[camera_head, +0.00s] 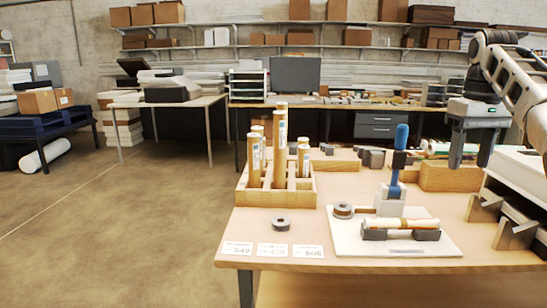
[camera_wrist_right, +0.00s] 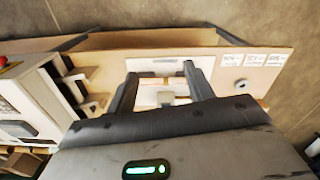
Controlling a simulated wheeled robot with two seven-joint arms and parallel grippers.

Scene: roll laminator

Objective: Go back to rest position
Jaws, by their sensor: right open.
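My right gripper (camera_head: 471,150) comes in from the right and hangs above the right part of the wooden table (camera_head: 275,214), fingers pointing down. It is open and holds nothing. In the right wrist view my right gripper (camera_wrist_right: 160,88) has its two fingers apart, with the white board (camera_wrist_right: 143,66) seen between and beyond them. The white board (camera_head: 350,241) lies flat on the table and bears a blue-handled tool (camera_head: 398,160) and a cream roll (camera_head: 402,224) on a dark cradle. My left gripper is out of view.
A wooden rack (camera_head: 262,198) with several tubes stands on the table's left. A dark ring (camera_head: 281,224) and labels (camera_head: 272,250) lie near the front edge. A white machine (camera_head: 522,175) with grey brackets stands at the right. Open floor (camera_head: 130,235) lies to the left.

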